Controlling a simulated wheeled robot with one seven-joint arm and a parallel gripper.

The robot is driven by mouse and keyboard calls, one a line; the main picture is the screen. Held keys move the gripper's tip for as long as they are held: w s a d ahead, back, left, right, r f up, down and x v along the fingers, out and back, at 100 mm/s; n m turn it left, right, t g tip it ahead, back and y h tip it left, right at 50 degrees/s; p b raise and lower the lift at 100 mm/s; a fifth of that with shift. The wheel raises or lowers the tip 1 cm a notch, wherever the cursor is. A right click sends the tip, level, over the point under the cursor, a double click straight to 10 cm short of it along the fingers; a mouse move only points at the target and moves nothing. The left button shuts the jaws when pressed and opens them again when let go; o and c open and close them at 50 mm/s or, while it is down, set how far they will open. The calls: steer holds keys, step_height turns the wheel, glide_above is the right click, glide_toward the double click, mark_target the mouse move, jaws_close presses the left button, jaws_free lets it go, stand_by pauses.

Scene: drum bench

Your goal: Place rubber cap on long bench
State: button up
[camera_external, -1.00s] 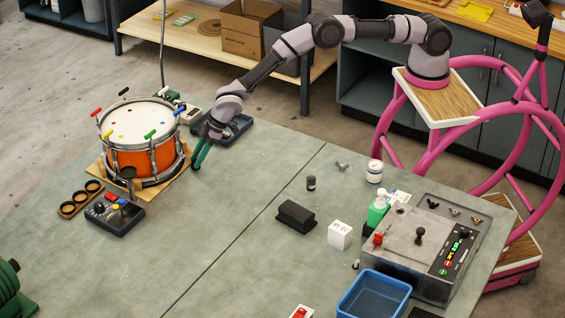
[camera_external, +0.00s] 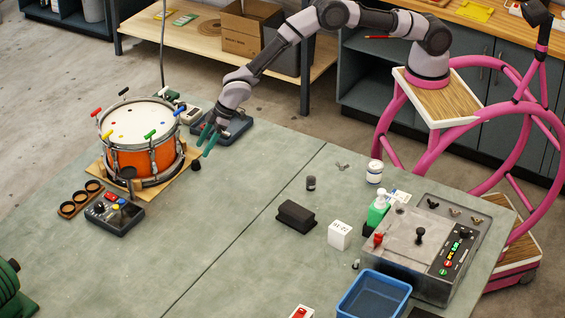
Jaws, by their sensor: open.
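A small black piece, which looks like the rubber cap (camera_external: 196,165), rests on the green-grey long bench (camera_external: 235,210), just right of the drum's wooden base board. My gripper (camera_external: 207,150) is open, above and a little right of the cap, with its teal fingers pointing down. It appears empty and clear of the cap. The orange drum (camera_external: 132,160) stands upright on its board to the left of the cap.
A dark tray (camera_external: 235,131) lies behind my gripper. A black block (camera_external: 296,216) and a dark small cylinder (camera_external: 311,183) are to the right. The bench middle is clear.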

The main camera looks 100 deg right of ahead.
steer(key=s+d+r+m, duration=0.1)
steer(key=s+d+r, duration=0.1)
steer(key=s+r, duration=0.8)
steer(key=s+d+r+m, duration=0.15)
steer(key=s+r, duration=0.35)
steer(key=r, duration=0.8)
steer(key=s+d+r, duration=0.3)
steer(key=s+r, duration=0.5)
steer(key=r, duration=0.4)
steer(key=s+d+r+m, duration=0.1)
steer(key=s+r, duration=0.2)
steer(key=s, duration=0.6)
steer(key=s+d+r+m, duration=0.1)
steer(key=s+r, duration=0.3)
steer(key=s, duration=0.5)
steer(key=s+f+m, duration=0.1)
steer(key=s+f, duration=0.1)
steer(key=s, duration=1.7)
steer(key=shift+d+m+t+y, duration=0.25)
steer(key=shift+m+t+y, duration=0.1)
steer(key=shift+t+y, duration=0.05)
